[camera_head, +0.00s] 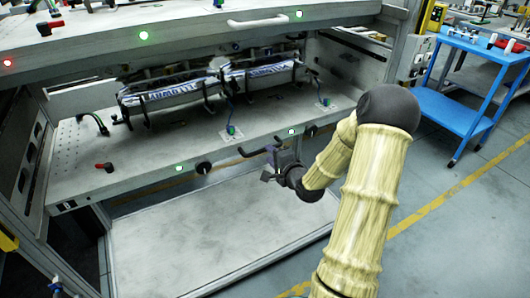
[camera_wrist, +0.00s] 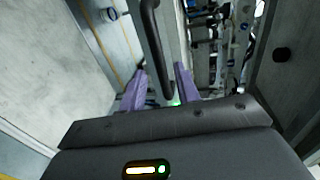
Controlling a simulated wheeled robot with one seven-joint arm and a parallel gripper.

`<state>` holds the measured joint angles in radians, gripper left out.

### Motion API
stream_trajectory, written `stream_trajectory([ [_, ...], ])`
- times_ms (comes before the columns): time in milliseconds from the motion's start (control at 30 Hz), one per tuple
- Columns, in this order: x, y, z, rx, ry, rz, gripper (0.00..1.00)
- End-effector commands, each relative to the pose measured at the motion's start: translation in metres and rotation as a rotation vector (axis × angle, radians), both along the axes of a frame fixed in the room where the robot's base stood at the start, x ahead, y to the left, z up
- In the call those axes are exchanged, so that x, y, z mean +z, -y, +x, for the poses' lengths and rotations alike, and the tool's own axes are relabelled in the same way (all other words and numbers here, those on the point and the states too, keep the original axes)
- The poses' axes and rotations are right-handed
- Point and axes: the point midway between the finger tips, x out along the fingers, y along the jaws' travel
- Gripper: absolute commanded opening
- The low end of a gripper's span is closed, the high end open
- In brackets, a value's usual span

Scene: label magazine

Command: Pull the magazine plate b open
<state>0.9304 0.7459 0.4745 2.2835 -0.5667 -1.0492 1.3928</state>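The lower magazine plate (camera_head: 150,172) is a grey shelf with two strapped label stacks (camera_head: 175,95) on it. A dark bar handle (camera_head: 258,150) is at its front edge; it also shows in the wrist view (camera_wrist: 152,40). My gripper (camera_head: 268,160) is at this handle. In the wrist view my two purple fingers (camera_wrist: 160,85) are apart, and the handle's lower end lies between them. I see a gap beside the left finger; contact on the right is unclear. Neither plate carries a readable letter b.
An upper plate (camera_head: 190,35) with a white handle (camera_head: 258,21) is above. A lower grey panel (camera_head: 200,240) is beneath the shelf. A blue cart (camera_head: 470,75) stands at the right. The floor (camera_head: 440,215) right of my arm is clear.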

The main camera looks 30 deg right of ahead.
Motion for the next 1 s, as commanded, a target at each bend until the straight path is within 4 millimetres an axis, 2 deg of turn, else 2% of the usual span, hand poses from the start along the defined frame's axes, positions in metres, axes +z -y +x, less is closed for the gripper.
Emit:
stream_trajectory([
  [100,-0.006,-0.002,0.021,0.001,0.001,0.000,0.32],
  [300,-0.010,-0.002,0.044,0.000,0.000,0.000,0.32],
  [633,-0.010,-0.001,0.047,-0.001,0.000,0.001,0.32],
  [667,-0.010,-0.001,0.047,-0.001,0.000,0.001,0.28],
  [800,-0.010,-0.001,0.047,-0.001,0.000,0.000,0.01],
  [1000,-0.010,-0.001,0.047,-0.001,-0.001,0.000,0.00],
])
